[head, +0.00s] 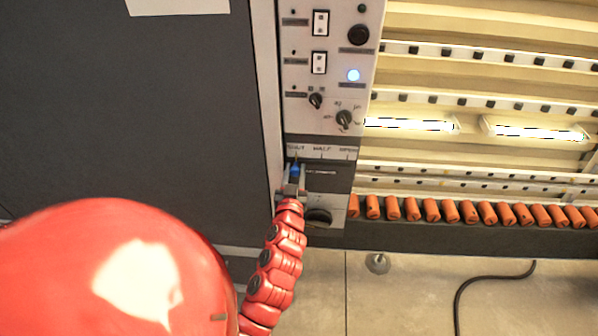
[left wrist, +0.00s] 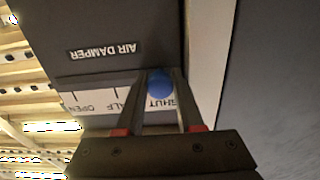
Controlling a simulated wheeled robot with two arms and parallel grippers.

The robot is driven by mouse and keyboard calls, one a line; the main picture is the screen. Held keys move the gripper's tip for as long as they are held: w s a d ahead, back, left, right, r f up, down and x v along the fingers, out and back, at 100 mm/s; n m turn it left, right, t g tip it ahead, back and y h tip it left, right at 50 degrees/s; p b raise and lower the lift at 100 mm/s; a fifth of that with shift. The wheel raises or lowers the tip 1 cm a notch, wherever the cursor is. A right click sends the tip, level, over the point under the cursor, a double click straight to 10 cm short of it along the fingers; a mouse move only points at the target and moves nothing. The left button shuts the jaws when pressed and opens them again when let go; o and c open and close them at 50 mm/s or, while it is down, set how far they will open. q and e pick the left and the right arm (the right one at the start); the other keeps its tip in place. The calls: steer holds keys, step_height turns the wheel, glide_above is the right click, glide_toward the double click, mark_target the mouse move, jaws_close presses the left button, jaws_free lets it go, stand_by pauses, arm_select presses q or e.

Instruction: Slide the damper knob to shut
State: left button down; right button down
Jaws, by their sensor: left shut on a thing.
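The blue damper knob (head: 295,169) sits at the left end of its scale, just under the SHUT mark, on the dark lower part of the washer's control panel. HALF and OPEN are further right on the white label strip (head: 321,153). My left gripper (head: 294,176) is shut on the knob. In the left wrist view, which is upside down, the knob (left wrist: 160,84) lies between the two fingers (left wrist: 161,76), next to the word SHUT. The AIR DAMPER plate (left wrist: 104,50) shows there too. My right gripper is out of view.
Above the damper are switches, small knobs (head: 344,119) and a lit blue button (head: 353,75). A dark round knob (head: 318,216) is below. A row of orange rollers (head: 452,211) runs to the right. A black cable (head: 490,280) lies on the floor.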

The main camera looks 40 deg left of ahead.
arm_select(q)
steer(key=c, duration=0.8)
jaws_free()
steer(key=shift+s+a, duration=0.1)
steer(key=shift+a, duration=0.05)
steer(key=shift+o, duration=1.3)
steer(key=shift+a, duration=0.1)
steer(key=shift+d, duration=0.25)
